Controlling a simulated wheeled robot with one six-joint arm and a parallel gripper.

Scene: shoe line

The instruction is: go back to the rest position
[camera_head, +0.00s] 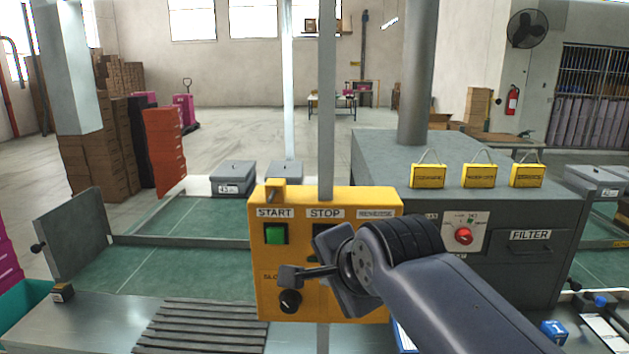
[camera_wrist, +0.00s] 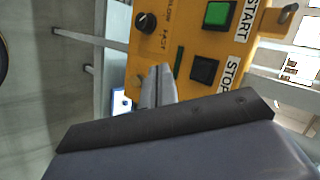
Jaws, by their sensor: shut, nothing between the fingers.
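My gripper (camera_head: 290,275) is in front of the yellow control box (camera_head: 265,210) in the head view, near its lower left part above the black knob (camera_head: 290,301). In the wrist view my gripper (camera_wrist: 158,75) shows as shut grey fingers with nothing between them, in front of the box (camera_wrist: 195,48). The green START button (camera_head: 275,234) is uncovered, up and left of the fingers. I cannot tell whether the fingers touch the box.
A grey machine (camera_head: 385,165) with a red knob (camera_head: 463,236) and a FILTER drawer (camera_head: 530,236) stands to the right. A grey post (camera_head: 326,100) rises behind the box. A slatted metal surface (camera_head: 200,325) and a green conveyor (camera_head: 180,270) lie to the left.

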